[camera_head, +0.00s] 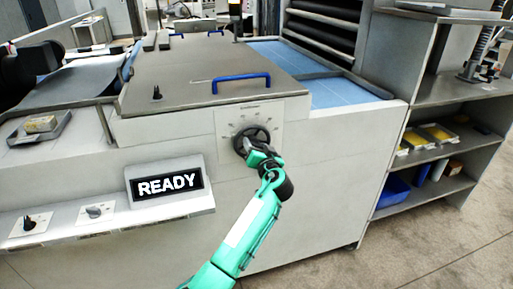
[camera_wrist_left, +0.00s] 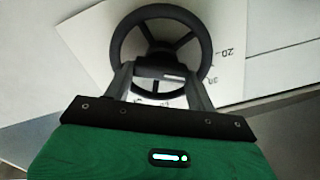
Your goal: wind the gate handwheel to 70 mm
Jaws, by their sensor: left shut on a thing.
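The gate handwheel (camera_head: 241,143) is a black spoked wheel on a pale dial plate on the machine's front face. It also shows in the left wrist view (camera_wrist_left: 117,38), with its hub and spokes. My left gripper (camera_head: 262,155) is at the wheel's lower right in the head view. In the wrist view its two fingers (camera_wrist_left: 161,78) are shut on the lower part of the wheel's rim. The dial plate (camera_wrist_left: 232,35) bears printed numbers, with 20 readable at right and another partly hidden below it. I cannot read a setting. My right gripper is not in view.
A sign reading READY (camera_head: 167,185) stands on the ledge left of the wheel, above small knobs (camera_head: 30,224). A grey cover with a blue handle (camera_head: 241,82) lies above. A shelf unit (camera_head: 440,150) with trays stands at right. The floor before the machine is clear at right.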

